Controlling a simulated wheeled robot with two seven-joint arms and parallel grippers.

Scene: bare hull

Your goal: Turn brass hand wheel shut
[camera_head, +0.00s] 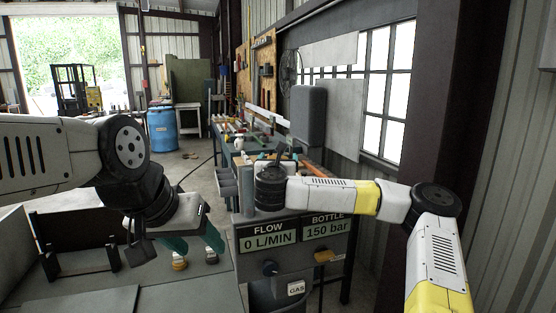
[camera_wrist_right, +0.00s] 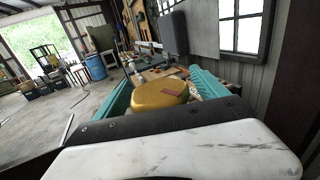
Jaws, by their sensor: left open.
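The brass hand wheel (camera_wrist_right: 160,95) shows in the right wrist view as a rounded golden body with a small reddish patch. It lies between the two teal fingers of my right gripper (camera_wrist_right: 165,82). I cannot tell whether both fingers touch it. In the head view my right wrist hides the fingers and the wheel. My left gripper (camera_head: 196,245) is open with teal fingers pointing down, left of the grey gauge panel. The panel's flow display (camera_head: 268,237) reads 0 L/MIN, and its bottle display (camera_head: 326,228) reads 150 bar.
The panel also carries a dark blue knob (camera_head: 270,268), a brass-coloured lever (camera_head: 326,257) and a GAS label (camera_head: 296,288). A cluttered workbench (camera_head: 228,160) runs back along the right wall. A blue barrel (camera_head: 162,130) stands farther off. Open floor lies left of the bench.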

